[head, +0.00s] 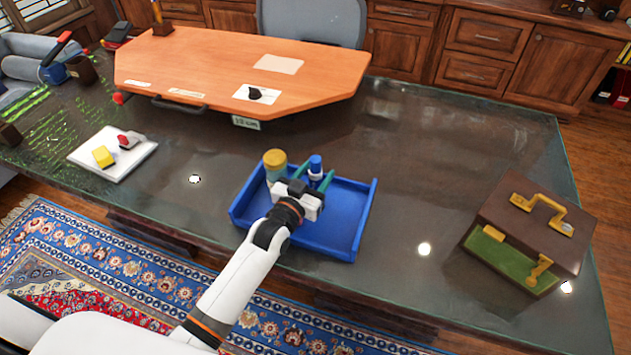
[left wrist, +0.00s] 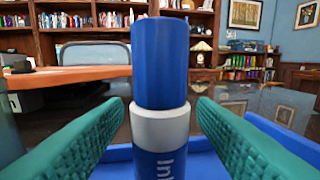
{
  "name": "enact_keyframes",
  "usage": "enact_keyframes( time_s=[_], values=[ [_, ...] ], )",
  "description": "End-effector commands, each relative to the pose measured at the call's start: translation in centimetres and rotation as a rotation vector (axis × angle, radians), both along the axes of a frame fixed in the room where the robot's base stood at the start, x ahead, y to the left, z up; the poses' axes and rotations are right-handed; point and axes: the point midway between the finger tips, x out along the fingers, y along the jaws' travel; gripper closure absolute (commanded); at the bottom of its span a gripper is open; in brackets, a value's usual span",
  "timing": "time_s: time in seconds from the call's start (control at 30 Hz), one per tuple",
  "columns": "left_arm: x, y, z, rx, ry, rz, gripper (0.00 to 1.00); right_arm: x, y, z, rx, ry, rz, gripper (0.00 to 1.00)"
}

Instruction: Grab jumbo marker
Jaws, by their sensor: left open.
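The jumbo marker (left wrist: 160,75) stands upright, with a blue cap, a white band and a blue body with part of a printed word. In the head view its blue cap (head: 316,164) shows just beyond my left gripper (head: 313,178), in the blue tray (head: 345,222). In the left wrist view the marker is between the two green fingers (left wrist: 160,135), with a visible gap on each side. My left gripper is open around it. The lower part of the marker is hidden. My right gripper is not in view.
A jar with a yellow lid (head: 275,158) stands in the tray, left of my gripper. A brown case (head: 535,230) lies on the glass table at right. A white board (head: 112,153) with small items is at left, an orange board (head: 230,65) behind.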

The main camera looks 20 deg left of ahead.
Motion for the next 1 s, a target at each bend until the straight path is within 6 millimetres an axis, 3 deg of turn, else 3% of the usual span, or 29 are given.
enact_keyframes(
  time_s=[0.03,0.3,0.6,1.0],
  values=[
    [0.0,0.0,0.0,0.000,0.000,0.000,0.51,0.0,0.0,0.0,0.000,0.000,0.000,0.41],
    [0.0,0.0,0.0,0.000,0.000,0.000,0.94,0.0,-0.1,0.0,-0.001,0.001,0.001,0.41],
    [0.0,0.0,0.7,-0.001,-0.003,0.000,0.94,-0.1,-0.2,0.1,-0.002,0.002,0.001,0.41],
    [0.0,0.0,8.2,-0.001,-0.005,0.000,0.94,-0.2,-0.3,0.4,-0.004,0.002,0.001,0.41]
  ],
)
